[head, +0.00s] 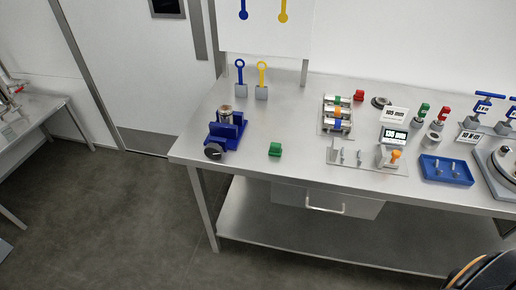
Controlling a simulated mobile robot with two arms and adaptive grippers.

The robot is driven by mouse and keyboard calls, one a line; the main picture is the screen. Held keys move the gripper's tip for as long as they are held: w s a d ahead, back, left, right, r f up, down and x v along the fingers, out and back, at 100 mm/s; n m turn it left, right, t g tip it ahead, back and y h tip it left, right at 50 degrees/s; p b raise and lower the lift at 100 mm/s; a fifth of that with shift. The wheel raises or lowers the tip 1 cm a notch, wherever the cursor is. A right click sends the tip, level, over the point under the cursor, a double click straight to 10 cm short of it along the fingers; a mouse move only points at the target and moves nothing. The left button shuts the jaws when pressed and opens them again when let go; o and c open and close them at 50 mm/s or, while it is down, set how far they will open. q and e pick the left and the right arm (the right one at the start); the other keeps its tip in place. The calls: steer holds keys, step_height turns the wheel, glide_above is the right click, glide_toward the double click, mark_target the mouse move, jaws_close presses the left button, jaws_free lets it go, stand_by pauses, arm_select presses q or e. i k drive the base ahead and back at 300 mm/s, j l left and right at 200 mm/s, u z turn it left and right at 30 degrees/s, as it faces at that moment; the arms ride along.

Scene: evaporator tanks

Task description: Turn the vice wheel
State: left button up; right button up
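A blue vice (229,131) stands near the left end of the steel workbench (303,118). A metallic cylinder (225,115) sits at the vice's jaws; whether it is clamped I cannot tell. Neither of my grippers shows in the head view. A dark rounded shape with an orange stripe (482,272) is at the bottom right corner, well away from the vice; it looks like part of my own arm.
Fixtures, a display (394,136) and a blue tray (446,170) fill the right side. The floor (110,210) left of the bench is clear.

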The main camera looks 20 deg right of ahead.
mark_target(214, 152)
steer(key=i+j+z, duration=0.15)
steer(key=j+z, duration=0.25)
steer(key=i+j+z, duration=0.15)
steer(key=z, duration=0.25)
steer(key=j+z, duration=0.85)
steer(key=i+j, duration=0.05)
